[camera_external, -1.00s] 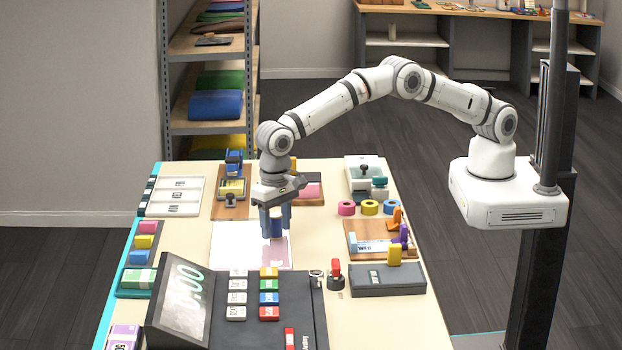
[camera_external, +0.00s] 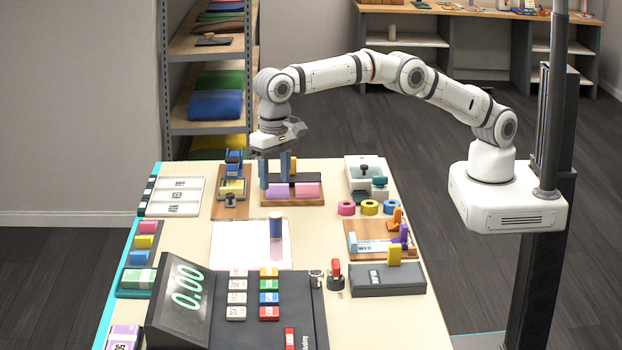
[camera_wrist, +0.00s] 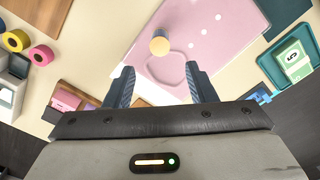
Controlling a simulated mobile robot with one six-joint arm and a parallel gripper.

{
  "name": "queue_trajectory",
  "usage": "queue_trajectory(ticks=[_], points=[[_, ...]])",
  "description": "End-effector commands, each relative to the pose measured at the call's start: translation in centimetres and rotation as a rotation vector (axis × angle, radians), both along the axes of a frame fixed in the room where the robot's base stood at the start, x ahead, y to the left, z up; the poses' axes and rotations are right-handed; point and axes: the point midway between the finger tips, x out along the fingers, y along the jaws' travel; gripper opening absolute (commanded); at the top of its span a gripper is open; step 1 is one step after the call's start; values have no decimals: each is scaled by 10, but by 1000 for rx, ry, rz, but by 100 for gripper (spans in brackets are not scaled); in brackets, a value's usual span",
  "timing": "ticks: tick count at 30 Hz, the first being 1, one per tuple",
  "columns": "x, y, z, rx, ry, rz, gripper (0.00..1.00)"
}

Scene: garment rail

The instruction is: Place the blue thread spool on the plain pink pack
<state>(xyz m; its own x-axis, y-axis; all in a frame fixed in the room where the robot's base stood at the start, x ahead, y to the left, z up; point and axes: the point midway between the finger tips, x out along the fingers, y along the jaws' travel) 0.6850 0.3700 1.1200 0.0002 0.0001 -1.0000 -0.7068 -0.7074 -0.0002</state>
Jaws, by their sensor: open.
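The blue thread spool (camera_external: 276,228) stands upright on the right part of a flat, pale pink pack (camera_external: 238,246) in the middle of the table. In the wrist view, the spool's cream top (camera_wrist: 159,46) shows above the pink pack (camera_wrist: 205,22), which has white dots and a darker pink patch. My gripper (camera_external: 275,181) is open and empty, raised behind the spool and clear of it. Its two fingers (camera_wrist: 158,82) are spread apart in the wrist view, with nothing between them.
Coloured tape rolls (camera_external: 369,207) are to the right. A checkout machine with a screen (camera_external: 183,300) and coloured keys stands in front. Bare table lies right of the pink pack.

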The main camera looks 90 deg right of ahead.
Motion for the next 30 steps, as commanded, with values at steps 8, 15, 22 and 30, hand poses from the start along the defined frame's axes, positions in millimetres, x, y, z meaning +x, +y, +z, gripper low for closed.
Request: queue_trajectory(ticks=[8,15,22,30], points=[[0,-12,13,4,-8,15,51],[-19,-89,77,21,-56,135,51],[-71,-176,126,21,-117,283,51],[-166,-266,147,-4,-187,453,51]])
